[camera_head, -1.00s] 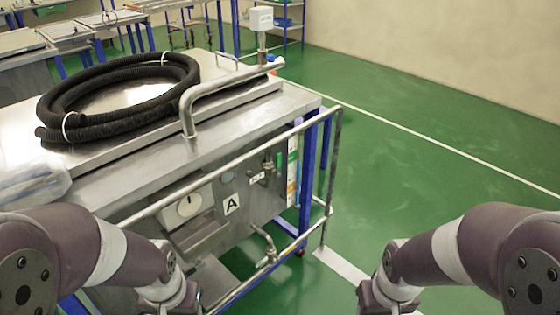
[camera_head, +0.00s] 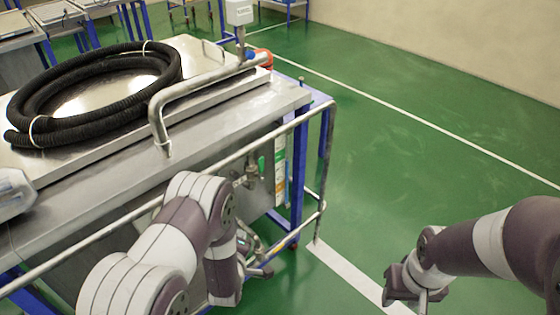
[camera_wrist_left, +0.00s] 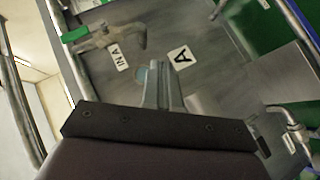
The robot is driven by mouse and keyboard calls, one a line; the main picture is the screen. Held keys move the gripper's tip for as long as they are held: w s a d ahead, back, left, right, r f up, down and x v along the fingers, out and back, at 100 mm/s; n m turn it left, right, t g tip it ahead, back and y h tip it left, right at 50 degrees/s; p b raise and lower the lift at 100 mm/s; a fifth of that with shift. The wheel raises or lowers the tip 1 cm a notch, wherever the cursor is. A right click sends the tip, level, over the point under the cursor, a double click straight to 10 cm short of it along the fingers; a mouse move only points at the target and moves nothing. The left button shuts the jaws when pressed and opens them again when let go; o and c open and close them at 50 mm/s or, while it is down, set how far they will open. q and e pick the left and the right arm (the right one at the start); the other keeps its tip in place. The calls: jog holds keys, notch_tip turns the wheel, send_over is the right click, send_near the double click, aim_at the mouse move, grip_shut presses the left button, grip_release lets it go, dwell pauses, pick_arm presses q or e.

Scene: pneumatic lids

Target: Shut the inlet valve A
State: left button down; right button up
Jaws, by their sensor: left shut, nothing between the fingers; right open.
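Inlet valve A (camera_head: 250,174) is a small metal valve with a green handle on the cabinet's front, near its right end. In the left wrist view the valve (camera_wrist_left: 112,40) is at the upper left, its green handle (camera_wrist_left: 75,35) at one end, beside an "IN A" label (camera_wrist_left: 118,56). My left gripper (camera_wrist_left: 163,88) is shut and empty, pointing toward the panel below the valve and apart from it. In the head view, my left forearm and wrist are in front of the panel and hide much of it. My right gripper (camera_head: 418,295) is open, over the floor at the right.
A metal rail (camera_head: 240,152) runs along the cabinet front. A black hose coil (camera_head: 95,90) lies on top, beside a bent pipe (camera_head: 190,88). A larger "A" label (camera_wrist_left: 181,57) is on the panel. A lower tap (camera_wrist_left: 296,136) sits at the right. The green floor at right is clear.

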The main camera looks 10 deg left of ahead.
pick_arm(q)
jog(key=w+r+n+t, duration=0.4)
jog(key=r+n+t, duration=0.1)
jog(key=r, duration=0.3)
jog(key=p, duration=0.2)
send_near(261, 165)
jog(key=w+a, duration=0.3)
jog(key=w, duration=0.2)
jog(key=shift+w+d+f+y, duration=0.25)
jog(key=shift+w+d+y, duration=0.15)
jog(key=shift+w+d, duration=0.25)
pick_arm(e)
jog(key=shift+w+d+r, duration=0.15)
jog(key=shift+r, duration=0.25)
jog(key=shift+w+d+r, duration=0.15)
jog(key=shift+r, duration=0.25)
